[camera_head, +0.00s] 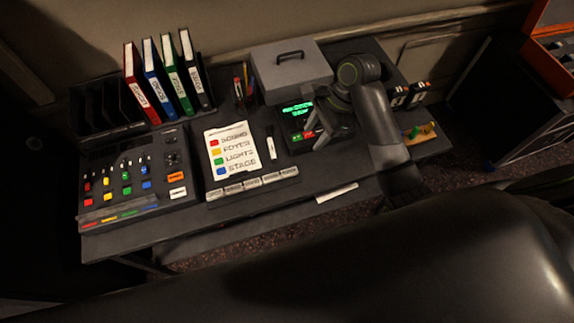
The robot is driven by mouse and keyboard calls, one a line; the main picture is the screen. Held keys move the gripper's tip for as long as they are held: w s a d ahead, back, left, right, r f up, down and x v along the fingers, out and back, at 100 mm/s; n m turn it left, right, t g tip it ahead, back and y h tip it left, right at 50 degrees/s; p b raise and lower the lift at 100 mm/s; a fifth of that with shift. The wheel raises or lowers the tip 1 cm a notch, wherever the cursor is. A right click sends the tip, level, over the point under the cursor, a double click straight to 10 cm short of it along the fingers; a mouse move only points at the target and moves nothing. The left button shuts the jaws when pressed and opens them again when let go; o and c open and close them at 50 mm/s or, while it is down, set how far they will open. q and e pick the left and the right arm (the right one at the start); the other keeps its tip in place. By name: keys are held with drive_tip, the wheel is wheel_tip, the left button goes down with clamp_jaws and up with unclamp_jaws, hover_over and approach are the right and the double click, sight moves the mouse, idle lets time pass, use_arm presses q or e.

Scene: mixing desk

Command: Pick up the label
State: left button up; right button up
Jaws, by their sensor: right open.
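Several small pale labels with dark lettering (249,186) stand in a row in a low dark holder at the desk's front edge. A separate blank white strip (337,193) lies at the front edge further right; I cannot tell whether it is a label. My right gripper (322,136) is open, over the desk by a small device with a green-lit display (297,110), and hides part of it. It is behind and to the right of the label row, apart from it, with nothing seen between its fingers. My left gripper is not in view.
A card with coloured squares (231,150) and a marker (271,146) lie behind the labels. A mixing console (135,178) fills the left. Coloured binders (166,80) and a grey box (290,69) stand at the back. My dark arm crosses the right side.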

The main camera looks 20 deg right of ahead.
drive_tip(key=b, duration=0.6)
approach(291, 171)
drive_tip(key=shift+s+a+f+p, duration=0.2)
drive_tip(key=shift+a+f+p, duration=0.25)
drive_tip(key=shift+a+f, duration=0.45)
drive_tip(key=x, duration=0.4)
drive_tip(key=shift+w+d+f, duration=0.2)
drive_tip(key=shift+d+f, duration=0.05)
drive_tip(key=shift+f, duration=0.25)
drive_tip(key=shift+a+f, duration=0.2)
drive_tip(key=shift+f, duration=0.35)
clamp_jaws()
